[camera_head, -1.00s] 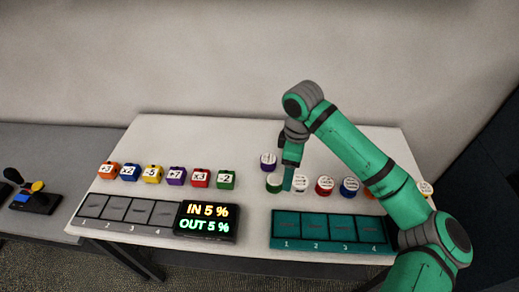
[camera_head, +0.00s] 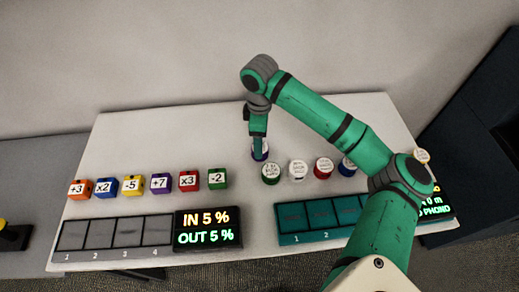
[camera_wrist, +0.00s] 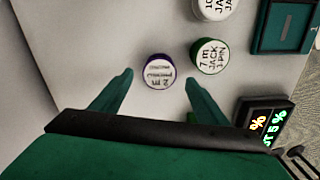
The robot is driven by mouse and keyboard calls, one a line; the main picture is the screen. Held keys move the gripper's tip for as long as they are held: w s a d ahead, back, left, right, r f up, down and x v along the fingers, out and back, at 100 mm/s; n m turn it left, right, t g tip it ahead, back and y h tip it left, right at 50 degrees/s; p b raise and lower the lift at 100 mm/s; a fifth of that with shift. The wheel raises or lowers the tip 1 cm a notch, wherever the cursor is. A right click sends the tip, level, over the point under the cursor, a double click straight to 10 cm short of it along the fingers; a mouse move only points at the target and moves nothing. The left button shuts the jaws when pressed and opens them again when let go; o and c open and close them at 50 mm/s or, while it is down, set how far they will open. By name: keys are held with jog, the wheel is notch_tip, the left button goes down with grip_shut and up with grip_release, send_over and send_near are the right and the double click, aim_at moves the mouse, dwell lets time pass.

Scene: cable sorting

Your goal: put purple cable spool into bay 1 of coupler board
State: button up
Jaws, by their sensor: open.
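The purple cable spool (camera_wrist: 157,72), with a white labelled top, stands upright on the table. In the wrist view it lies between and just ahead of my gripper's (camera_wrist: 159,76) two open fingers, with nothing held. In the head view my gripper (camera_head: 258,148) points down over the purple spool (camera_head: 264,153) and hides part of it. The teal coupler board (camera_head: 312,237) lies at the front right of the table. Its bay 1 (camera_head: 292,217) looks empty. My arm hides the board's right part.
A green spool (camera_head: 271,173) stands close to the right of the purple one, then a white spool (camera_head: 298,169), a red one (camera_head: 323,167) and a blue one (camera_head: 346,167). Coloured cubes, a grey board (camera_head: 115,233) and a display (camera_head: 208,230) are on the left.

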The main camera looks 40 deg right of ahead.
jog(key=shift+f, duration=2.65)
jog(key=shift+d, duration=0.15)
jog(key=shift+c, duration=0.4)
jog(key=c, duration=1.2)
